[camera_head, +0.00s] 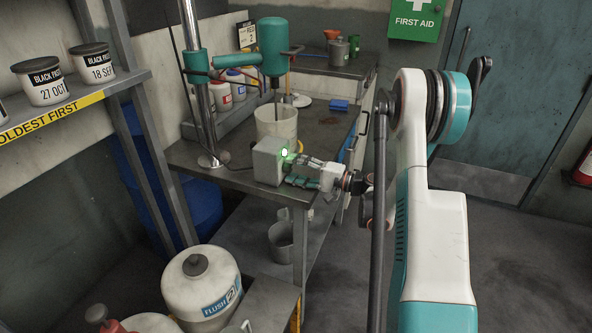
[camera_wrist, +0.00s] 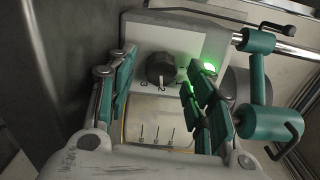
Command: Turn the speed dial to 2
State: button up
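The speed dial (camera_wrist: 160,68) is a dark round knob on the face of a pale control box (camera_head: 268,161). The numerals 3, 2 and 1 are printed around its lower side in the wrist view, with the 2 directly below the knob. My gripper (camera_head: 292,171) is at the box's right side in the head view. In the wrist view its two teal-padded fingers (camera_wrist: 160,52) are spread either side of the knob, with visible gaps. The head view hides the knob.
A green lamp (camera_wrist: 209,67) glows beside the dial. A teal mixer (camera_head: 272,47) hangs over a pale bucket (camera_head: 277,124) behind the box. A metal post (camera_head: 203,95) stands to the left. A blue block (camera_head: 339,105) lies on the bench (camera_head: 240,182).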

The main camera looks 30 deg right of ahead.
jog(key=v, duration=1.2)
dwell(0.4)
